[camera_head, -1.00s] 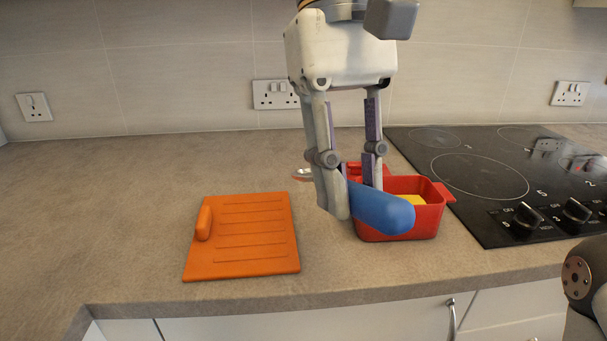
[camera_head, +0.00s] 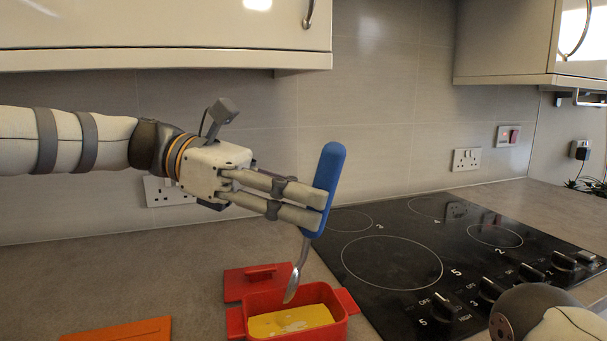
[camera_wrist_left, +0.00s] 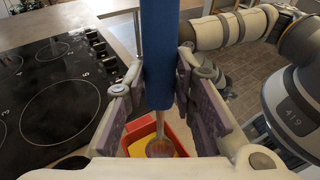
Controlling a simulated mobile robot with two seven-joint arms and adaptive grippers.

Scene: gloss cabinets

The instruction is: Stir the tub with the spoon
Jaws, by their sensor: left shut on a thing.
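The spoon has a thick blue handle (camera_head: 327,185) and a metal bowl (camera_head: 291,290) that points down. My left gripper (camera_head: 318,207) is shut on the blue handle, holding the spoon nearly upright, slightly tilted. The red tub (camera_head: 338,327) stands below it on the counter, with yellow contents (camera_head: 292,320) inside. The spoon's bowl is near the tub's back rim, and seems above the contents. In the left wrist view the handle (camera_wrist_left: 160,55) is between the finger pads and the bowl (camera_wrist_left: 160,148) overlaps the yellow contents. My right gripper is not in view.
A red lid (camera_head: 262,281) lies behind the tub. An orange board (camera_head: 120,331) lies to the left. The black hob (camera_head: 390,262) with knobs is to the right. A wall cabinet (camera_head: 160,30) hangs above my left arm. Part of my right arm shows at lower right.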

